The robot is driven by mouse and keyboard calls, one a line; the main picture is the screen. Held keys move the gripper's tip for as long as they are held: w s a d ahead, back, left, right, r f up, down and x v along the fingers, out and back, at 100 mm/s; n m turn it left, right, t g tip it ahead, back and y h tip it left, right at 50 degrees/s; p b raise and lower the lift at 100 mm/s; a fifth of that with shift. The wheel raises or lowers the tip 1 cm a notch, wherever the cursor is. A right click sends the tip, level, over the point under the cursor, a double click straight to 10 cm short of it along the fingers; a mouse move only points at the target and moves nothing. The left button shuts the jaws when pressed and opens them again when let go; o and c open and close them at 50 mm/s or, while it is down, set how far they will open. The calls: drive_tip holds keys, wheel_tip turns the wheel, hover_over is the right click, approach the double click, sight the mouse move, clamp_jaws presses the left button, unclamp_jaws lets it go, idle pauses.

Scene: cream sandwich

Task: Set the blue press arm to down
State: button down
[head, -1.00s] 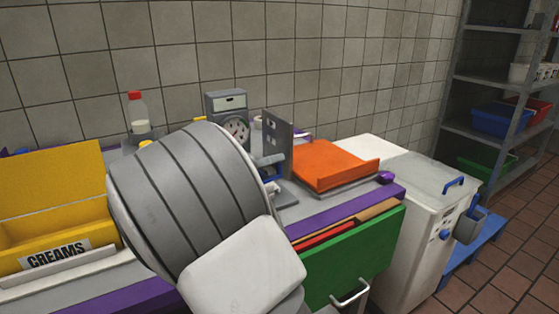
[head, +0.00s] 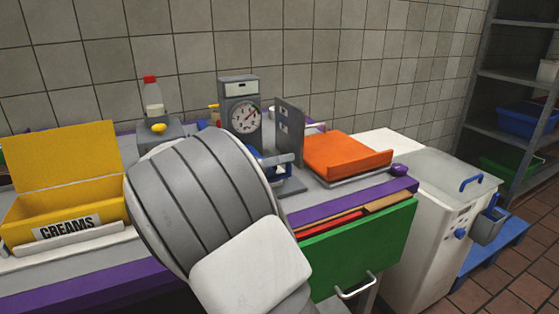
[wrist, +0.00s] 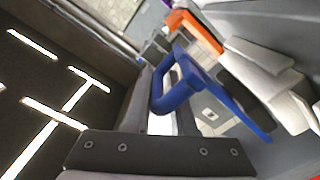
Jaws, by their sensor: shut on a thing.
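The blue press arm (wrist: 180,85) fills the middle of the wrist view as a thick blue loop with a long flat blue bar running down to the right. In the head view, only a small blue part (head: 275,163) shows beside an upright grey plate, just right of my arm. My gripper (wrist: 170,105) is at the loop in the wrist view and is shut on it. In the head view my grey and white arm hides the gripper and most of the press.
A round-dial gauge (head: 245,118) stands behind my arm. An orange tray (head: 345,154) lies to the right, above an open green drawer (head: 365,245). A yellow CREAMS box (head: 65,190) is at left. A white machine (head: 440,220) stands at right.

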drive_tip(key=shift+s+d, duration=0.1)
drive_tip(key=shift+s, duration=0.05)
drive_tip(key=c, duration=0.8)
unclamp_jaws()
drive_tip(key=shift+s+r, duration=0.1)
drive_tip(key=shift+s, duration=0.05)
drive_tip(key=shift+c, duration=0.2)
drive_tip(key=shift+a, duration=0.25)
drive_tip(key=p+v, duration=0.4)
drive_tip(key=v, duration=1.3)
